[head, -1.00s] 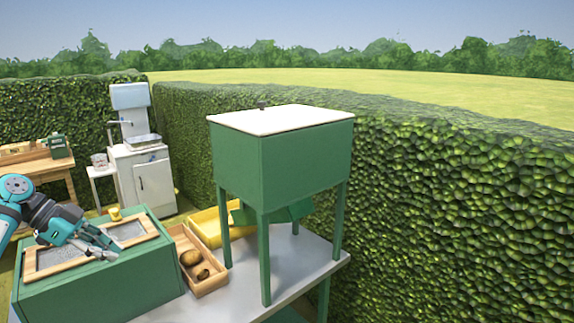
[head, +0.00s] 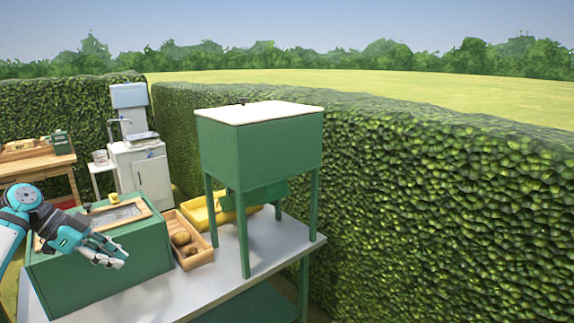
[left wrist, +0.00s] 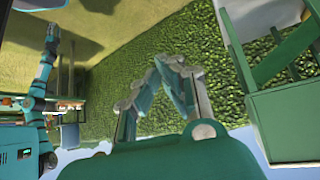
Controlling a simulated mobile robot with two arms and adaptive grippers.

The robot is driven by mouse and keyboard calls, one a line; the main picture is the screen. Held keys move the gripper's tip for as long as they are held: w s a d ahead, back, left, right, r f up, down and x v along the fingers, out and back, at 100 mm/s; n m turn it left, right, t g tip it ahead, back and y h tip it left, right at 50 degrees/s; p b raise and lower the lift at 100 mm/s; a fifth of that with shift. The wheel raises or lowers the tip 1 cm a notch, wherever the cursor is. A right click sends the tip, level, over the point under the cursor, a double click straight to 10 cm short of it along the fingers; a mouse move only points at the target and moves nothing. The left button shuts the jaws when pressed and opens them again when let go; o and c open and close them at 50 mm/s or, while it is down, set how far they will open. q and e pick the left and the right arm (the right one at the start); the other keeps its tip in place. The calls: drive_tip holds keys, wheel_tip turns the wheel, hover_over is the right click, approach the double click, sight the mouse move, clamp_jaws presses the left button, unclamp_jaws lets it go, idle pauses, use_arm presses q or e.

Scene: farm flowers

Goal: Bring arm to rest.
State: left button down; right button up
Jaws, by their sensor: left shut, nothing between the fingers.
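My left gripper (head: 112,256) is in front of the green box (head: 140,262) with wood-framed panels on top, at the left of the grey table. Its fingers are together and hold nothing. In the left wrist view the left gripper (left wrist: 170,62) shows with its fingertips meeting, against grass and hedge. My right gripper is not seen in the head view.
A green cabinet on legs (head: 262,150) with a white lid stands on the grey table (head: 190,297). A wooden tray (head: 203,257) with brown round things and a yellow tray (head: 196,213) are beside it. A white sink unit (head: 150,182) stands behind. A hedge (head: 430,220) closes off the right.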

use_arm(q)
wheel_tip(320, 180, down, 26)
drive_tip(key=n+y, duration=0.3)
drive_tip(key=n, duration=0.3)
drive_tip(key=s+d+f+n+y, duration=0.1)
drive_tip(key=s+f, duration=0.3)
drive_tip(key=f, duration=0.4)
drive_tip(key=s+f+n+g+y, duration=0.1)
drive_tip(key=s+f, duration=0.3)
drive_tip(key=f, duration=0.3)
drive_tip(key=s+d+f+n+y, duration=0.15)
drive_tip(key=s+f, duration=0.25)
drive_tip(key=f, duration=0.4)
drive_tip(key=s+d+f+n+y, duration=0.1)
drive_tip(key=s+d+f, duration=0.1)
drive_tip(key=s+f, duration=0.65)
drive_tip(key=s+d+f+n+y, duration=0.1)
drive_tip(key=s+d+f, duration=0.1)
drive_tip(key=s+f, duration=0.65)
drive_tip(key=s+d+f, duration=0.1)
drive_tip(key=s+d, duration=0.3)
drive_tip(key=s, duration=0.8)
drive_tip(key=s+d+f, duration=0.1)
drive_tip(key=s+d, duration=0.3)
drive_tip(key=s, duration=0.8)
drive_tip(key=shift+f+g, duration=0.3)
drive_tip(key=shift+f, duration=0.05)
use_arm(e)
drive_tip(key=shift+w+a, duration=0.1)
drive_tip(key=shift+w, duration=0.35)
